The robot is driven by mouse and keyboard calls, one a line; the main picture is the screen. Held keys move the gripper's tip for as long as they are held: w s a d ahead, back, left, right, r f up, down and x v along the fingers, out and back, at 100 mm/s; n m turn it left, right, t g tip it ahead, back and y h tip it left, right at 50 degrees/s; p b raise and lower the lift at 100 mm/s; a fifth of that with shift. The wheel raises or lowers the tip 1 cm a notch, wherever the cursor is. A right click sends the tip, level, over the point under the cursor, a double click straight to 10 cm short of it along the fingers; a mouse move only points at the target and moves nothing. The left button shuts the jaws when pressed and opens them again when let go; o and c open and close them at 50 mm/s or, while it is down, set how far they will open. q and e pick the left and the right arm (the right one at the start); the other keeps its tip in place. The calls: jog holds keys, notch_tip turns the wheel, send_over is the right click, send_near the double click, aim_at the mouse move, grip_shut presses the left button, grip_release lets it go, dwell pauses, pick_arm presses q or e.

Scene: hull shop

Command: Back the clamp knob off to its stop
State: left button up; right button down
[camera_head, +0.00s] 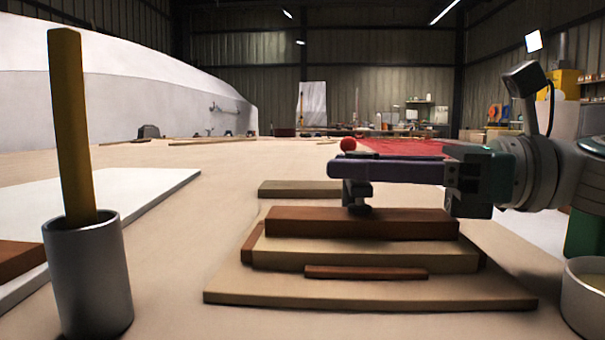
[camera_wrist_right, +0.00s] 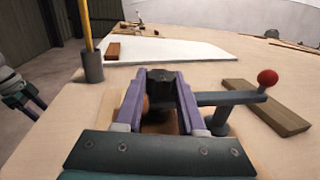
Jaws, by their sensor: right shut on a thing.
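The black clamp knob (camera_wrist_right: 160,75) sits between the purple fingertips in the right wrist view. My right gripper (camera_head: 340,169) reaches in level from the right in the head view and is shut on the knob. The fingers hide most of the knob in the head view. Below them the dark clamp body (camera_head: 357,192) stands on the reddish-brown top board (camera_head: 415,224). A red ball (camera_head: 348,144) shows just above the fingers; in the right wrist view it tops a dark bar (camera_wrist_right: 228,98). My left gripper (camera_wrist_right: 22,98) shows partly at the left edge there, its jaws unclear.
The boards form a stack on a wide base board (camera_head: 230,290). A grey cup (camera_head: 88,285) with a yellow stick (camera_head: 70,130) stands at the left, near a white panel (camera_head: 150,187). A pale bowl (camera_head: 585,300) is at the right edge. A loose board (camera_head: 298,189) lies behind the stack.

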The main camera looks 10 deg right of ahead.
jog(key=c, duration=0.5)
grip_release()
jog(key=v, duration=1)
